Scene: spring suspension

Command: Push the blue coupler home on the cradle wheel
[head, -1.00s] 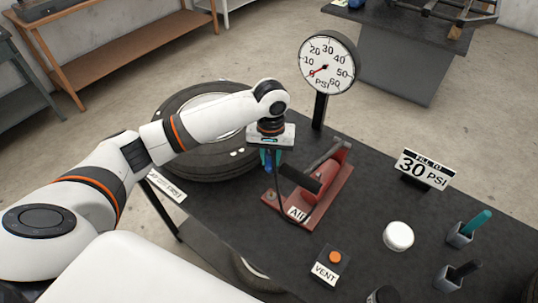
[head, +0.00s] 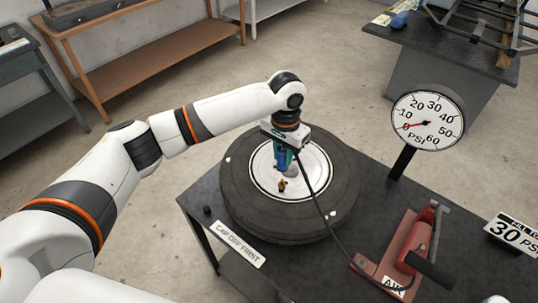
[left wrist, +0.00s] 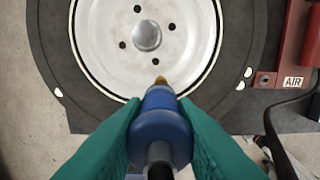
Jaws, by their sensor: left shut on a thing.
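The wheel (head: 240,215) lies flat on the dark table, a black tyre around a white rim. A small brass valve stem (head: 283,186) stands on the rim. My left gripper (head: 284,160), with teal fingers, is shut on the blue coupler (left wrist: 158,120) above the rim. In the left wrist view, the brass stem (left wrist: 160,80) shows just beyond the coupler's front end. In the head view the stem shows just below the coupler; I cannot tell whether they touch. A black hose runs from the coupler. My right gripper is not in view.
The red air pump (head: 400,255), labelled AIR, stands right of the wheel. The gauge (head: 427,120) reads about 0 PSI. A "cap off first" label (head: 240,244) and a small black cap (head: 207,210) lie left of the wheel.

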